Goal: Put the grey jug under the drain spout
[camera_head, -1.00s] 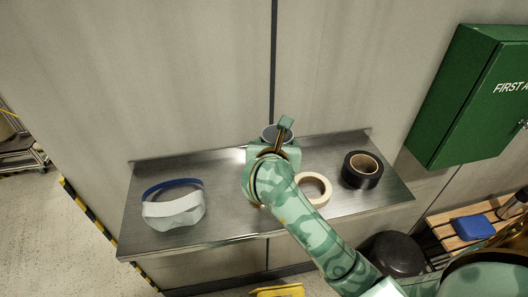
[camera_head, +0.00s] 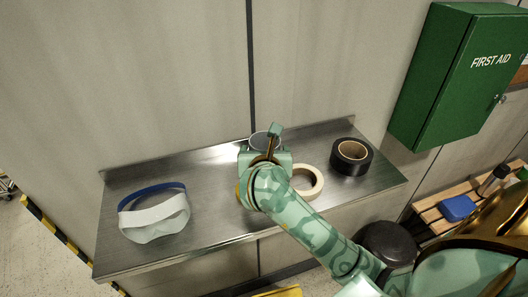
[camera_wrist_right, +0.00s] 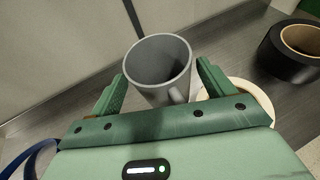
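The grey jug (camera_wrist_right: 157,64), an open-topped cup with a handle at its near right, is upright between the fingers of my right gripper (camera_wrist_right: 160,68) in the right wrist view. A narrow gap shows between the jug and the right-hand finger; the other finger is close to the jug's side. In the head view the jug's rim (camera_head: 262,140) shows at the back of the metal shelf (camera_head: 215,215), partly hidden by my right gripper (camera_head: 268,148). The jug's base is hidden. The drain spout and my left gripper are not in view.
A white tape roll (camera_head: 308,184) and a black tape roll (camera_head: 340,164) lie right of my gripper. A visor with a blue band (camera_head: 155,212) lies on the left of the shelf. The green first aid cabinet (camera_head: 440,85) hangs at the right. The shelf between visor and gripper is clear.

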